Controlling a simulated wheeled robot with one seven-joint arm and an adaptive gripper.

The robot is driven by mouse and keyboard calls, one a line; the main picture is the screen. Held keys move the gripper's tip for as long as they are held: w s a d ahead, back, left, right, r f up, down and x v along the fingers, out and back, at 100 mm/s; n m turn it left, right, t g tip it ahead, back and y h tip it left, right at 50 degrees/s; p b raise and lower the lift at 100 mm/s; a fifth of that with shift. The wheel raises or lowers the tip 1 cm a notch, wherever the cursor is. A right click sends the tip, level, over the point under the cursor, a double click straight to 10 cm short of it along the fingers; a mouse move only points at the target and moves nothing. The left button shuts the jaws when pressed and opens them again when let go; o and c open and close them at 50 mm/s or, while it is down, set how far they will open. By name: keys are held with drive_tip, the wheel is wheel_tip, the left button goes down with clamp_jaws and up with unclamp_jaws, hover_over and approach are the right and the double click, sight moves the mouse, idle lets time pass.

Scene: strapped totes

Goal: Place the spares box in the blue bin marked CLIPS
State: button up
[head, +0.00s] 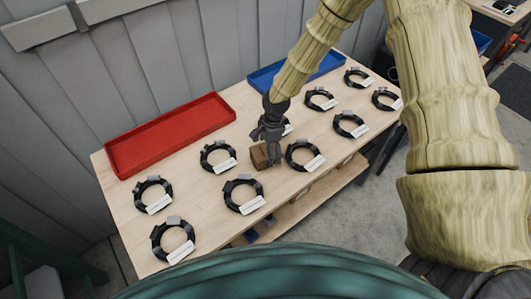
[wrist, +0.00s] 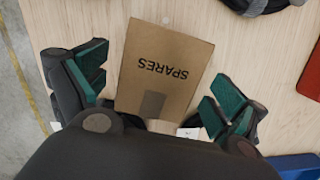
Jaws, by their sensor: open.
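The spares box (head: 260,156) is a small brown carton on the wooden table. In the wrist view its top, printed SPARES, faces me (wrist: 175,50). My gripper (head: 271,150) is at the box, pointing down. In the wrist view my gripper (wrist: 158,92) is open, with one green-padded finger on each side of the box and gaps between pads and carton. The blue bin (head: 300,70) is a shallow tray at the table's back right, partly hidden by my arm. Its corner shows in the wrist view (wrist: 295,166). No CLIPS marking is readable.
A red tray (head: 170,135) lies along the table's back left, by the grey wall. Several black coiled loops with white tags lie on the table (head: 245,195), some close to the box on both sides. Bare wood (head: 235,115) shows between the red tray and my gripper.

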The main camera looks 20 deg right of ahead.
drive_tip(key=shift+f, duration=0.9)
drive_tip(key=shift+a, duration=0.1)
drive_tip(key=c, duration=1.3)
drive_tip(key=shift+r, duration=0.1)
